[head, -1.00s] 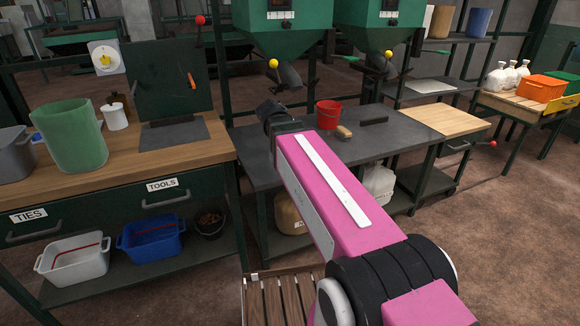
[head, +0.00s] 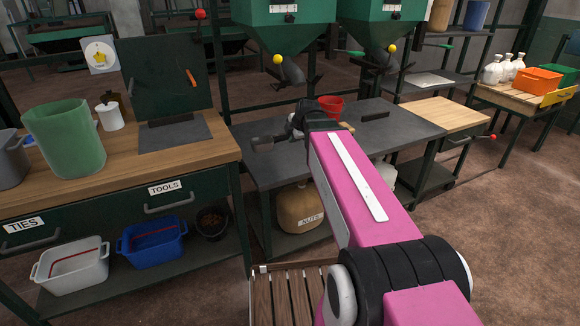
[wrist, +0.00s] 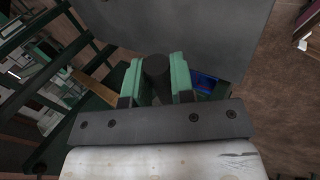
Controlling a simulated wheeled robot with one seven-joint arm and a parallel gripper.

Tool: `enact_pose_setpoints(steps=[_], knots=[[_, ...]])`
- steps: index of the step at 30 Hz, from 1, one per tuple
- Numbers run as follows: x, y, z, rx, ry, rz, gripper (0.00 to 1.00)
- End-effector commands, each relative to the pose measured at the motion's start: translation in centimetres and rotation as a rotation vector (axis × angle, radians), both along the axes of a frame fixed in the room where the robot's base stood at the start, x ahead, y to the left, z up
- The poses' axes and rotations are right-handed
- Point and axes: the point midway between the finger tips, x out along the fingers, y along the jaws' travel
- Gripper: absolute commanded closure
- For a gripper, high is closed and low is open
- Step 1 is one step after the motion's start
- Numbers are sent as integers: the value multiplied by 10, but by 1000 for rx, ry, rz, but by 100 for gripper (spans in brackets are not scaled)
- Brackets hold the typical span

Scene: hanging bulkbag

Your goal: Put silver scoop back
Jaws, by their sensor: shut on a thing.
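My gripper (wrist: 156,82) has green fingers shut on a dark round handle (wrist: 157,72) in the wrist view. In the head view my gripper (head: 288,136) is at the end of the pink arm, above the left part of the dark grey table. The small grey end of the scoop (head: 263,143) points left from it, toward the wooden bench. My wrist partly hides the grip there.
The wooden bench (head: 200,153) on the left bears a green bin (head: 65,140), a white container (head: 110,116) and a dark upright board (head: 165,85). A red bucket (head: 330,105) stands behind my wrist on the grey table (head: 395,130). Green hoppers (head: 290,40) hang above it.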

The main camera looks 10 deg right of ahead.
Motion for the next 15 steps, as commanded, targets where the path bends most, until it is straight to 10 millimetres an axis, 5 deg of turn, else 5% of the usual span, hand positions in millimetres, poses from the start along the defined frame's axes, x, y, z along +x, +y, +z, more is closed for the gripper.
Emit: enact_pose_setpoints(steps=[8,15], knots=[[12,-6,-1,-1,2,122,100],[28,-46,-27,-2,3,121,100]])
